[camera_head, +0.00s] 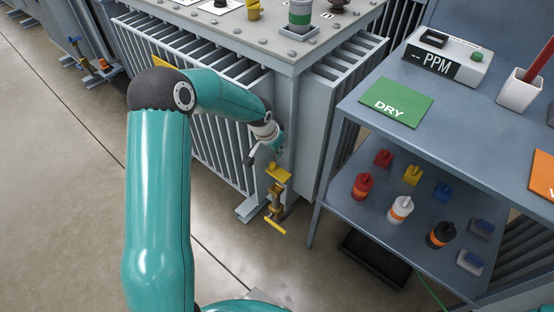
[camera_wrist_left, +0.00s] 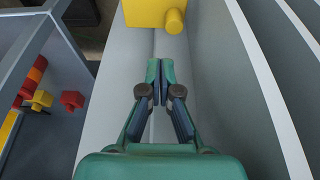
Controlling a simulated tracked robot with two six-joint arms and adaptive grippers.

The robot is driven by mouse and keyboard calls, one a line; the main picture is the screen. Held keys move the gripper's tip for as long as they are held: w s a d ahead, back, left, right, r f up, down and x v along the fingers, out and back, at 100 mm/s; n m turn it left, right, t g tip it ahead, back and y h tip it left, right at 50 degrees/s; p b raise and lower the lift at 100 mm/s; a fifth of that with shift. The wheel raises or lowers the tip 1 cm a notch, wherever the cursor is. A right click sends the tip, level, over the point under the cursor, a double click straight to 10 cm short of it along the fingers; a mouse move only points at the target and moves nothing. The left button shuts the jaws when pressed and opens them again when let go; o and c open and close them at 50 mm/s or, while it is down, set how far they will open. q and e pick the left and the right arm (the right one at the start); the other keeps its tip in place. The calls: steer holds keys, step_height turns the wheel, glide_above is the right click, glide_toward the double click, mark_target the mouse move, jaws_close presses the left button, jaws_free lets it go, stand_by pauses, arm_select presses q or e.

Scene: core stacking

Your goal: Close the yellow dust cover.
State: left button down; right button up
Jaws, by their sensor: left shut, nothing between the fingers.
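The yellow dust cover (camera_head: 278,172) appears as a flat plate sticking out at the top of a small brass-coloured valve (camera_head: 275,196) on the transformer's corner. A yellow handle (camera_head: 275,226) is at the valve's bottom. My left gripper (camera_head: 277,148) is just above the yellow plate, close to the corner. In the left wrist view my left gripper (camera_wrist_left: 160,70) is shut and empty, its fingertips together. A yellow block with a round stub (camera_wrist_left: 155,14) lies beyond the tips with a gap between; I cannot tell which yellow part this is. My right gripper is not in view.
The grey finned transformer (camera_head: 292,120) stands close beside my left arm. A blue-grey shelf table (camera_head: 345,175) with bottles and coloured blocks is close on the right. A green DRY card (camera_head: 393,110) and a PPM box (camera_head: 447,60) are on top.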

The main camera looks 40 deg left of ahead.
mark_target(278, 170)
arm_select(q)
steer(key=b+x, duration=0.2)
steer(key=x, duration=0.7)
